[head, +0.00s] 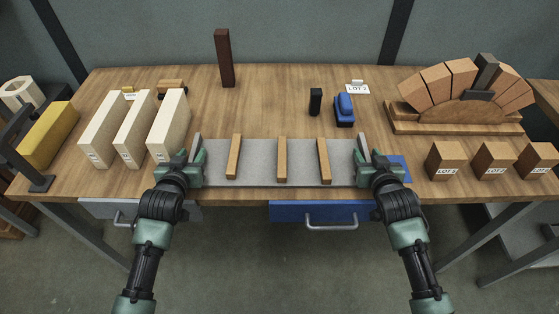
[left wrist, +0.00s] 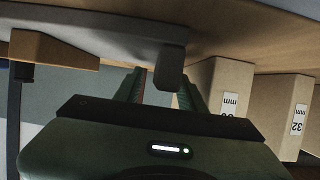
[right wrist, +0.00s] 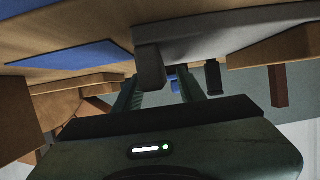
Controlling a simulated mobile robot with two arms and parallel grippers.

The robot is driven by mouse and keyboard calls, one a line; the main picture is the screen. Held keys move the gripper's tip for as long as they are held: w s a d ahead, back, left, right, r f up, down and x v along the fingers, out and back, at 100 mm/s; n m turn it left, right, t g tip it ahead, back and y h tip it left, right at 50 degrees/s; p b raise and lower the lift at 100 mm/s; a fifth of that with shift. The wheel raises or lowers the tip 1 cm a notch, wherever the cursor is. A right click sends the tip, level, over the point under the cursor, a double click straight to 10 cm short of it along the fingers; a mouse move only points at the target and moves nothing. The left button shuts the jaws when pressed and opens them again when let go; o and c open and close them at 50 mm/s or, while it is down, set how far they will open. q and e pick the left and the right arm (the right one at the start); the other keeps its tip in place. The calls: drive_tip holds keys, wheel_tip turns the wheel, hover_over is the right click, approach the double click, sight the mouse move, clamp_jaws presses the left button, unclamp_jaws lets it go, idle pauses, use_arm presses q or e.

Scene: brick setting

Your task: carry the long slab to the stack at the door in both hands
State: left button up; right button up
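The long slab (head: 259,159) is grey and lies flat along the front of the wooden table. Three wooden strips (head: 282,159) lie crosswise on it. My left gripper (head: 190,160) is at its left end and my right gripper (head: 370,160) at its right end. In the left wrist view a grey end piece of the slab (left wrist: 170,66) hangs before the open fingers (left wrist: 160,92). In the right wrist view a like piece (right wrist: 150,66) stands before the open fingers (right wrist: 159,92), with a gap showing. No stack or door is clearly in view.
Cream blocks (head: 135,128) and a yellow block (head: 48,136) stand left. A brick arch on a wooden base (head: 455,128) is at right, with brown blocks (head: 446,160) before it. A dark upright brick (head: 224,58) and a blue tool (head: 344,109) stand behind the slab.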

use_arm(q)
drive_tip(key=shift+w+f, duration=0.15)
drive_tip(key=shift+w, duration=0.25)
use_arm(e)
drive_tip(key=shift+w+f, duration=0.15)
drive_tip(key=shift+w, duration=0.3)
use_arm(q)
clamp_jaws()
use_arm(e)
clamp_jaws()
drive_tip(key=shift+s, duration=0.1)
idle(0.4)
use_arm(q)
drive_tip(key=shift+w+r, duration=0.15)
drive_tip(key=shift+r, duration=0.2)
use_arm(e)
drive_tip(key=shift+r, duration=0.35)
